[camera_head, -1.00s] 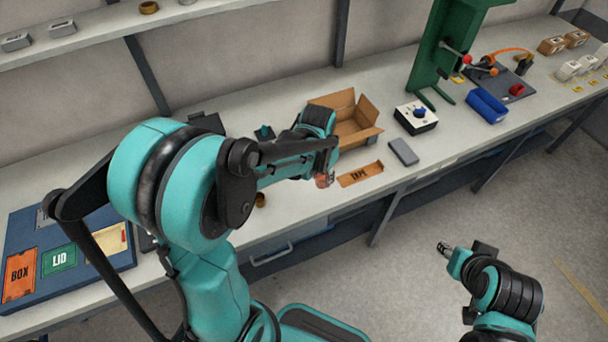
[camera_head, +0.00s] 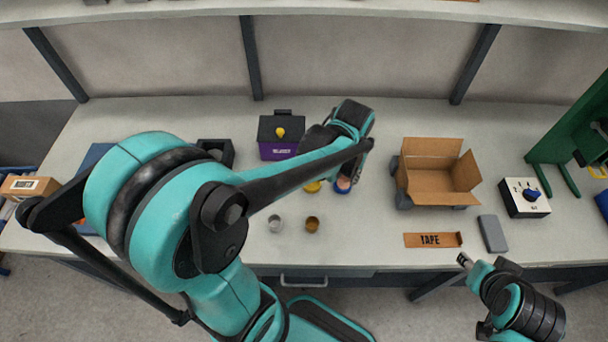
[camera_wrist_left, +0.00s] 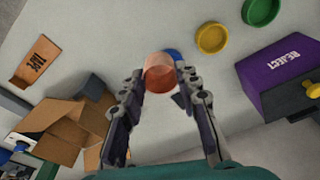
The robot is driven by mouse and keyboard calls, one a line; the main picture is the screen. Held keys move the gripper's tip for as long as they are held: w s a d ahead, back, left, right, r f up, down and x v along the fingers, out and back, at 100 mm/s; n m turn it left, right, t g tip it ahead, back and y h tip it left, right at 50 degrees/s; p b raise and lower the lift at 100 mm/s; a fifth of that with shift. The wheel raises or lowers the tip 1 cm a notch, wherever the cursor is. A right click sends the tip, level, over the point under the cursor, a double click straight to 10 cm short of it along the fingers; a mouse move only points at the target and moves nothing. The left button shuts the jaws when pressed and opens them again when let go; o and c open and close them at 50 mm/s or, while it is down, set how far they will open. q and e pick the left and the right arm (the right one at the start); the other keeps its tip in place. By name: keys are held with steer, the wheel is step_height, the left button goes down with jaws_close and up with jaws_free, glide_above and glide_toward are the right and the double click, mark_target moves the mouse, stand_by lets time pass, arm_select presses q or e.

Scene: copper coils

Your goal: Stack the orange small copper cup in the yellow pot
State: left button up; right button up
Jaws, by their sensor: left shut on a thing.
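The orange small copper cup (camera_wrist_left: 159,73) is between the fingertips of my left gripper (camera_wrist_left: 162,78), which is shut on it, in the left wrist view. In the head view the cup (camera_head: 344,182) shows below my left gripper (camera_head: 350,175), left of the cardboard box. The yellow pot (camera_wrist_left: 212,38) stands open on the bench, to the upper right of the cup in the wrist view. In the head view the pot (camera_head: 312,187) is just left of the cup and partly hidden by my arm. My right gripper (camera_head: 463,259) is off the bench's front edge; its fingers are too small to read.
A blue pot (camera_wrist_left: 174,55) is partly hidden behind the cup; a green pot (camera_wrist_left: 261,11) is beyond the yellow one. A purple reject bin (camera_head: 277,150), an open cardboard box (camera_head: 438,183), a silver cup (camera_head: 275,224) and a brown cup (camera_head: 312,224) stand nearby.

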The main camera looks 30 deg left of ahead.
arm_select(q)
steer(key=a+f+b, duration=0.1)
steer(key=a+f, duration=0.1)
steer(key=a, duration=0.1)
steer(key=a+f+b, duration=0.1)
steer(key=a+f, duration=0.1)
steer(key=a, duration=0.2)
steer(key=a+f+b, duration=0.1)
steer(key=a+f, duration=0.1)
steer(key=a, duration=0.1)
steer(key=shift+w+a+f, duration=0.25)
steer(key=shift+w+a, duration=0.1)
steer(key=shift+w, duration=0.05)
step_height(320, 180, down, 4)
steer(key=shift+f+b, duration=0.1)
steer(key=shift+b, duration=0.9)
steer(key=shift+f+b, duration=0.25)
steer(key=shift+b, duration=0.1)
steer(key=o, duration=1)
steer(key=shift+r, duration=0.1)
